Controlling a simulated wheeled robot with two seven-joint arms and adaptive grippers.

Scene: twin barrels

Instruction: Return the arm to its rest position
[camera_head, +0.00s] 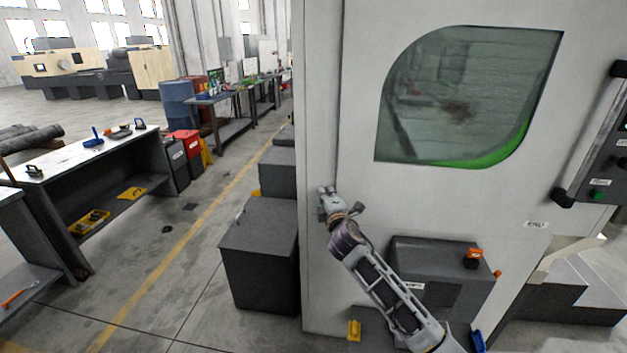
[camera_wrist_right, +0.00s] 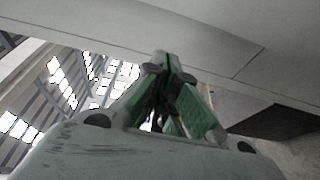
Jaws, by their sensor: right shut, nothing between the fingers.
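My right arm comes in from the bottom of the head view and reaches up and to the left in front of a large light-grey machine (camera_head: 440,205). My right gripper (camera_head: 325,196) is at its end, near the machine's left edge. In the right wrist view the gripper's green fingers (camera_wrist_right: 163,62) come together at the tips with nothing between them. A pale grey surface fills the top of that view close beyond the fingertips; I cannot tell whether they touch it. My left gripper does not show in the head view.
The machine has a tinted window (camera_head: 465,95) and a dark box (camera_head: 445,275) low on its front. A dark cabinet (camera_head: 262,255) stands left of the gripper. Workbenches with tools (camera_head: 90,150) stand at the left.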

